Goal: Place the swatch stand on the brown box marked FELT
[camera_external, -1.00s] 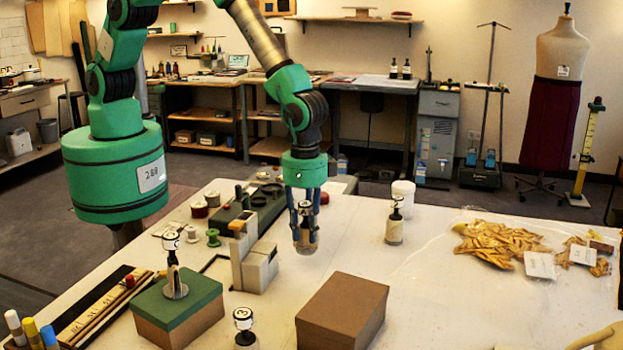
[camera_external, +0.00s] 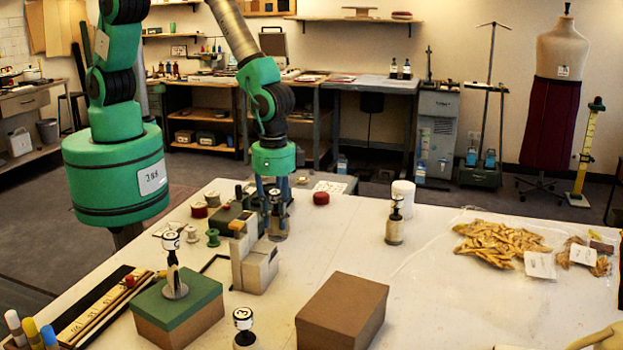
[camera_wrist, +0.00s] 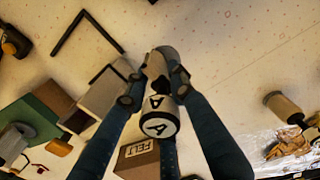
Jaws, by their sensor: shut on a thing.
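My gripper (camera_external: 274,212) is shut on a swatch stand (camera_external: 279,230), a small stand with a dark stem and a pale base. In the wrist view its white cap (camera_wrist: 158,126) carries an A, between my fingers. I hold it near the grey blocks at the back of the table; whether its base touches the table I cannot tell. The brown box (camera_external: 342,312) stands at the front middle, its top bare in the external view.
A similar stand (camera_external: 174,272) is on the green-lidded box (camera_external: 188,306). Others stand at the front (camera_external: 244,328) and right (camera_external: 395,222). Grey blocks (camera_external: 254,262) are close to my gripper.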

